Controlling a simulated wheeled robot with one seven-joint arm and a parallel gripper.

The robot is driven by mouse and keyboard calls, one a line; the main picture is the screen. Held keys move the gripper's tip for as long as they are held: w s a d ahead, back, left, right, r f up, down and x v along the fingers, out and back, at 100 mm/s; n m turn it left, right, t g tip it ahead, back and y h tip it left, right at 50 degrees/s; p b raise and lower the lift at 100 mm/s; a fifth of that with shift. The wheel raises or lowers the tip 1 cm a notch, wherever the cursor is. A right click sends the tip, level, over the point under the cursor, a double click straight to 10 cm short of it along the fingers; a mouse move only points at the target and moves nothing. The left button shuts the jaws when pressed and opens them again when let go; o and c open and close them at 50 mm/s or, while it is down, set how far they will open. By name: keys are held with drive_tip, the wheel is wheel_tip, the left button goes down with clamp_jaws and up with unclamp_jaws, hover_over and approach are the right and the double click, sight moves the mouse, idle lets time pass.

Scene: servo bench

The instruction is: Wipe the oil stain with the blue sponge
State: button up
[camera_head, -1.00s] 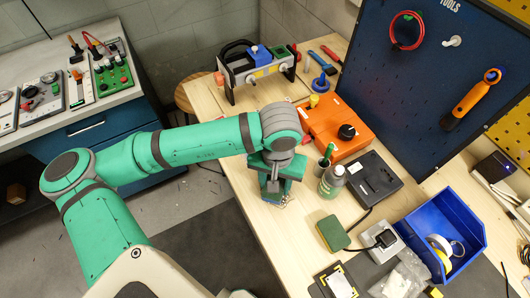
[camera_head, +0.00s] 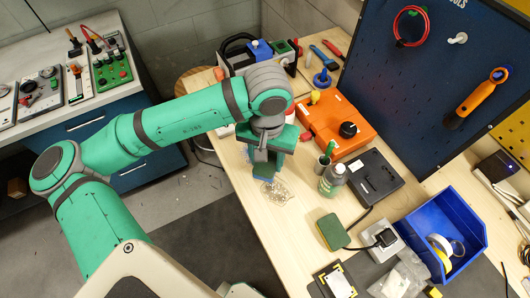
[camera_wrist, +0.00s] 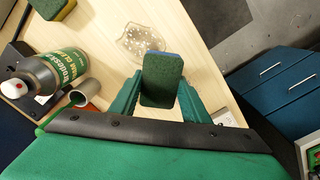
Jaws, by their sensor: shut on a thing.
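My gripper (camera_head: 266,172) is above the wooden bench (camera_head: 245,192) near its left edge. In the wrist view, my gripper (camera_wrist: 160,92) is shut on the blue sponge (camera_wrist: 163,80), which has a dark green face towards the camera and a blue edge. The sponge is mostly hidden by the gripper in the head view. The oil stain (camera_head: 277,193) is a pale, glossy brownish patch on the bench, just in front of the gripper. It also shows in the wrist view (camera_wrist: 140,42), just beyond the sponge. I cannot tell whether the sponge touches the wood.
A green-and-yellow sponge (camera_head: 332,232) lies to the right. A bottle (camera_head: 332,182) and a metal cup (camera_head: 322,168) stand close to the gripper's right. An orange case (camera_head: 335,120), a black device (camera_head: 374,176) and a blue bin (camera_head: 445,222) are farther right.

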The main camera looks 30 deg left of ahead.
drive_tip(key=shift+r, duration=1.35)
drive_tip(key=shift+w+a, duration=0.1)
